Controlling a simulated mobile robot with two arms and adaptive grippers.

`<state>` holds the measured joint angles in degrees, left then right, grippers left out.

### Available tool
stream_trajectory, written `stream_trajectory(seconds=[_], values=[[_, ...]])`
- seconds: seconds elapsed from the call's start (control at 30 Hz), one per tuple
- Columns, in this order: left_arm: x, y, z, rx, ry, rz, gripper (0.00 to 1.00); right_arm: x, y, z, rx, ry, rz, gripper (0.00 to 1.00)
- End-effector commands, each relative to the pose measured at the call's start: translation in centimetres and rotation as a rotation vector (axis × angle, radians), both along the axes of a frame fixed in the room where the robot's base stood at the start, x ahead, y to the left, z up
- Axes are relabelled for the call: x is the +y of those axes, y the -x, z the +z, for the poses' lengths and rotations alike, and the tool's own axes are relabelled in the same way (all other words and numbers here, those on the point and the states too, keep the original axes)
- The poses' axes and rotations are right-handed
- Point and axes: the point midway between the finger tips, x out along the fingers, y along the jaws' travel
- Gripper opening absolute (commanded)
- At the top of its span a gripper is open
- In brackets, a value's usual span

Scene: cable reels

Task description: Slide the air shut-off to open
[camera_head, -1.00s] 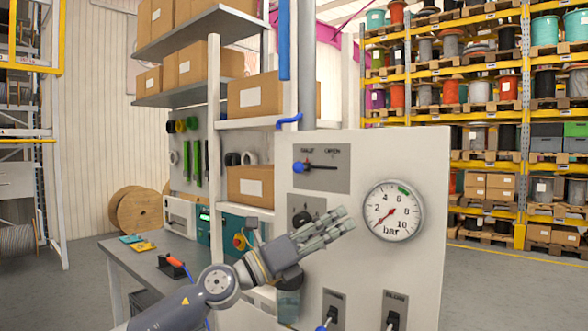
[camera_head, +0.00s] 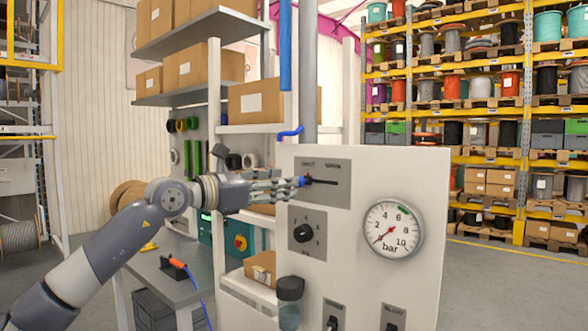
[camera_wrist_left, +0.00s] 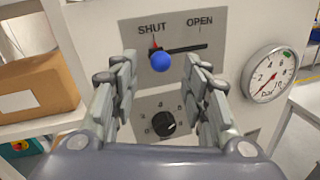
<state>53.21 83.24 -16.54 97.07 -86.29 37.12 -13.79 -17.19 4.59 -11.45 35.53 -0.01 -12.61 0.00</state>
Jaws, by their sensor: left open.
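The air shut-off is a grey plate (camera_head: 333,198) with a dark horizontal slot on a white panel. In the left wrist view its blue knob (camera_wrist_left: 160,62) sits at the left end of the slot (camera_wrist_left: 186,48), under the word SHUT; OPEN is at the right. My left gripper (camera_head: 298,183) reaches in from the left at the knob's height. In the left wrist view its open fingers (camera_wrist_left: 160,88) stand on either side of and below the knob, with nothing between them; whether they touch it I cannot tell. My right gripper is in no view.
A black rotary dial (camera_head: 303,232) is below the shut-off. A round bar gauge (camera_head: 393,228) is to the right, its needle low. A clear-bowled filter (camera_head: 290,300) hangs at the panel's lower left. Shelves with cardboard boxes (camera_head: 256,98) stand at the left.

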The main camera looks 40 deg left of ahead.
Motion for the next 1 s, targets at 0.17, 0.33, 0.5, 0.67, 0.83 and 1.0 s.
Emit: stream_trajectory(seconds=[0.17,0.33,0.5,0.67,0.83,1.0], values=[[-0.7,-2.7,0.4,0.000,0.004,-0.002,0.42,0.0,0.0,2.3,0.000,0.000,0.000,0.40],[-1.0,-4.1,0.2,0.000,0.002,-0.001,0.42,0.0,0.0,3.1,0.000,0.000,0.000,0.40],[-1.1,-4.5,0.0,-0.001,0.000,0.000,0.42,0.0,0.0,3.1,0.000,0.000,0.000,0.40],[-1.1,-4.5,-0.1,0.000,0.000,0.000,0.42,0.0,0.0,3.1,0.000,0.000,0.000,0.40],[-1.1,-4.5,-0.1,0.000,0.000,0.000,0.11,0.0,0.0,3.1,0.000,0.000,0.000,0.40],[-1.1,-4.4,-0.1,0.000,0.000,0.000,0.00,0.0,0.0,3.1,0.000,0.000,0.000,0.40]])
